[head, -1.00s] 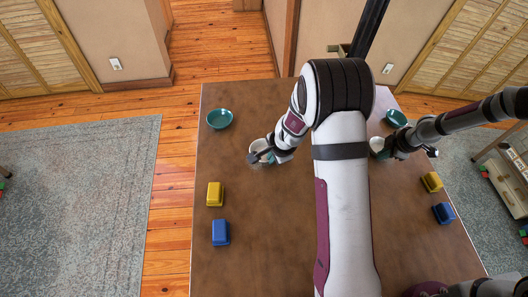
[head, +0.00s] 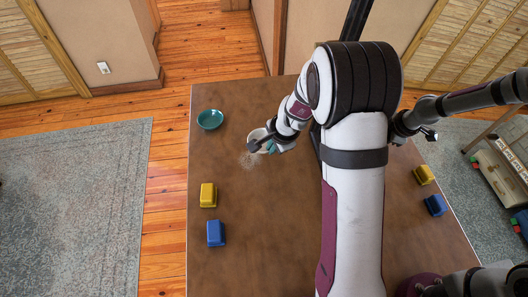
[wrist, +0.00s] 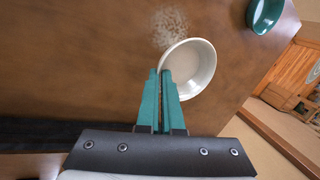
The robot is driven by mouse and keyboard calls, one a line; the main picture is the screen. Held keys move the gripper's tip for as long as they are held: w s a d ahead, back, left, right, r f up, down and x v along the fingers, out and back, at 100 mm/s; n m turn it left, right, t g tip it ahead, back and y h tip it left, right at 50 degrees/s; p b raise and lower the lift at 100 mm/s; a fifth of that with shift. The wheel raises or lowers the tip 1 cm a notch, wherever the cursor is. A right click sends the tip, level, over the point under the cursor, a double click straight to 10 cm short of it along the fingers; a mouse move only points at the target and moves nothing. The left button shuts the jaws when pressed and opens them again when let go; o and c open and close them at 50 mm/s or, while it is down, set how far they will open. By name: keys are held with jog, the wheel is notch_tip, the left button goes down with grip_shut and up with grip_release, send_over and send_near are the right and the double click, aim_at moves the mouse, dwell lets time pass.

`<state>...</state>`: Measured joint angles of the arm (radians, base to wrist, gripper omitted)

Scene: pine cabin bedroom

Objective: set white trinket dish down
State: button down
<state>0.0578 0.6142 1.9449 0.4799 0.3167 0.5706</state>
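The white trinket dish (head: 258,139) is held at the far middle of the table, left of my arm. My gripper (head: 262,145) is at its near side. In the wrist view, the teal fingers of my gripper (wrist: 160,75) are close together over the left rim of the white trinket dish (wrist: 196,62), whose open top faces the camera. The pinched rim is mostly hidden by the fingers. The dish appears a little above the table; its base is hidden. Pale grains (head: 250,160) lie scattered on the tabletop beside it.
A teal dish (head: 210,119) stands at the far left of the brown table (head: 240,260). A yellow block (head: 208,194) and a blue block (head: 216,232) stand nearer.

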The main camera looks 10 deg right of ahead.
jog(key=s+d+r, duration=0.5)
jog(key=d, duration=0.3)
jog(key=n+g+y, duration=0.2)
jog(key=n, duration=0.7)
send_over(292, 205)
jog(key=d, duration=0.1)
jog(key=shift+g, duration=0.3)
jog(key=f, duration=0.9)
jog(key=shift+s+d+f, duration=0.1)
jog(key=shift+s+f, duration=0.2)
jog(key=shift+s, duration=0.1)
jog(key=shift+f, duration=0.25)
jog(key=c, duration=1.1)
grip_release()
jog(key=shift+f, duration=0.15)
